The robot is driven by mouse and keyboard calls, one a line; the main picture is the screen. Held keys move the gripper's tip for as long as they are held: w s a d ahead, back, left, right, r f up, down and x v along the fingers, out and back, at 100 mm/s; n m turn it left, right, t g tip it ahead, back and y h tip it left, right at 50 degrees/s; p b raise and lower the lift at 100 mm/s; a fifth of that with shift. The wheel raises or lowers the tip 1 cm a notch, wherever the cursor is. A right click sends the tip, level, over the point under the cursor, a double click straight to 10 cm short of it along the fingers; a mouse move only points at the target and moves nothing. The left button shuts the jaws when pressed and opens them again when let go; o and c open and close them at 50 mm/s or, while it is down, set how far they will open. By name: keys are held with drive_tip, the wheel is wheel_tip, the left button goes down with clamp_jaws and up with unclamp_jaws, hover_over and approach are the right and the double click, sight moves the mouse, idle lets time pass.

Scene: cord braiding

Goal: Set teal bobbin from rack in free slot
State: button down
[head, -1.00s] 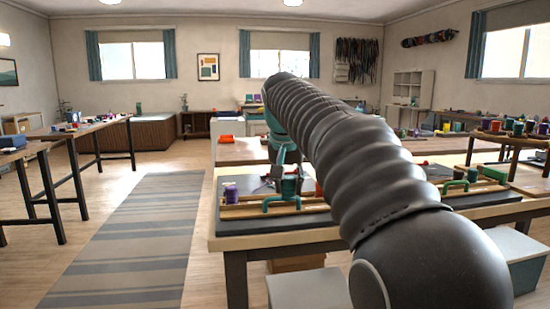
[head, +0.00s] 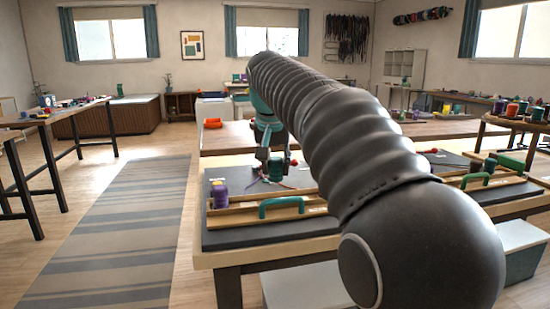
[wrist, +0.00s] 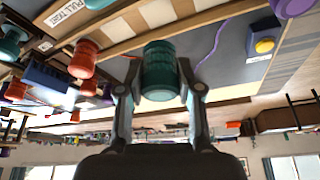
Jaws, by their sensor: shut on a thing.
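The teal bobbin (wrist: 160,72) is between the fingers of my gripper (wrist: 160,92) in the wrist view, and the fingers are shut on it. In the head view my gripper (head: 272,160) and the bobbin (head: 277,171) are above the dark mat, behind the near wooden rack (head: 242,215). My arm hides much of the table's middle, and I cannot make out a free slot.
In the wrist view, red-orange bobbins (wrist: 84,60) and a blue block (wrist: 46,79) are left of the held bobbin. A blue box with a yellow button (wrist: 264,46) is at right. Floor with a striped rug (head: 115,235) is open at left.

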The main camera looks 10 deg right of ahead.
sight(275, 179)
drive_tip(key=shift+f+b, duration=0.95)
drive_tip(key=shift+f, duration=1.1)
drive_tip(key=shift+s+p, duration=0.15)
drive_tip(key=shift+p, duration=0.3)
idle(0.3)
drive_tip(key=shift+f+b, duration=0.5)
drive_tip(key=shift+f, duration=0.3)
idle(0.5)
drive_tip(key=c, duration=0.7)
unclamp_jaws()
